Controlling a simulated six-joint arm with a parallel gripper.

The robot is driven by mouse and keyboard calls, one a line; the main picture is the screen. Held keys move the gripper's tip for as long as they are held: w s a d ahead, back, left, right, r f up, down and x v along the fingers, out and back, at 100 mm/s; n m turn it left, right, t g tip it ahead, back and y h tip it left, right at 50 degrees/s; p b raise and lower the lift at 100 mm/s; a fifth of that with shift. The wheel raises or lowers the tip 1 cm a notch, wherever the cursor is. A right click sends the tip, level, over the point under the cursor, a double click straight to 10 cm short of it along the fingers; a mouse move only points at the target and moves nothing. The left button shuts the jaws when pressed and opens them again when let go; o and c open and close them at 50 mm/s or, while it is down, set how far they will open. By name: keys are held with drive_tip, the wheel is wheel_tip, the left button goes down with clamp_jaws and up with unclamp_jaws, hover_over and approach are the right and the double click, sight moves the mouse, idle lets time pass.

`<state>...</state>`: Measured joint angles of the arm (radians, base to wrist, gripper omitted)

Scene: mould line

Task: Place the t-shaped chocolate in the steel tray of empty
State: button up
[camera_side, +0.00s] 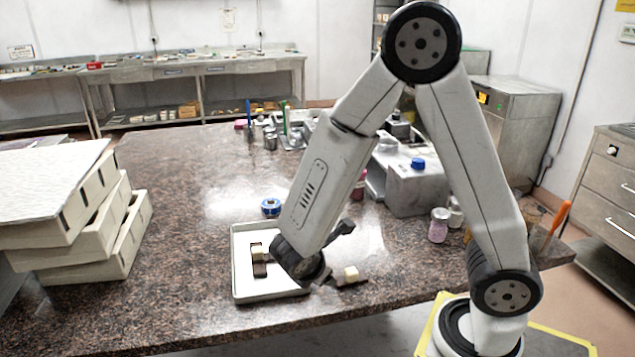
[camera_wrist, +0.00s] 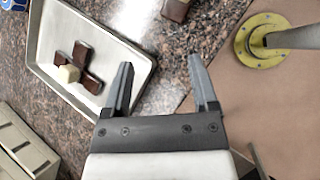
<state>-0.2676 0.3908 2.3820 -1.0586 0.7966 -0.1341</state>
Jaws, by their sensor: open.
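The steel tray (camera_side: 240,283) lies on the counter and also fills the upper left of the wrist view (camera_wrist: 128,53). Inside it is a dark brown chocolate (camera_wrist: 86,52) with several arms and a cream cube (camera_wrist: 68,73) on or against it. In the side view that chocolate (camera_side: 259,268) is partly hidden by my arm. A second dark chocolate (camera_side: 356,282) with a cream block lies on the counter right of the tray; only a cut-off brown piece (camera_wrist: 175,9) shows in the wrist view. I cannot tell its full shape. My gripper (camera_wrist: 162,75) is open and empty, near the tray's edge.
A stack of cream moulds (camera_side: 90,235) stands at the left. A blue tape roll (camera_side: 271,207) sits behind the tray. A grey machine (camera_side: 410,185) and a jar (camera_side: 438,225) stand at right. The counter's front edge is close to the tray.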

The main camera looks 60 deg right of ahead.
drive_tip(key=s+m+y, duration=0.1)
drive_tip(key=m+y, duration=0.1)
drive_tip(key=m, duration=0.1)
drive_tip(key=s+a+m+g+y, duration=0.1)
drive_tip(key=m, duration=0.1)
drive_tip(key=shift+s+r, duration=0.3)
drive_tip(key=shift+s, duration=0.05)
drive_tip(key=r+m+y, duration=0.1)
drive_tip(key=m, duration=0.2)
drive_tip(key=a+r+m+t+y, duration=0.1)
drive_tip(key=m+y, duration=0.1)
drive_tip(key=m, duration=0.1)
drive_tip(key=a+r+m+t+y, duration=0.1)
drive_tip(key=m, duration=0.3)
drive_tip(key=shift+w+r+y, duration=0.2)
drive_tip(key=shift+w+y, duration=0.1)
drive_tip(key=shift+y, duration=0.1)
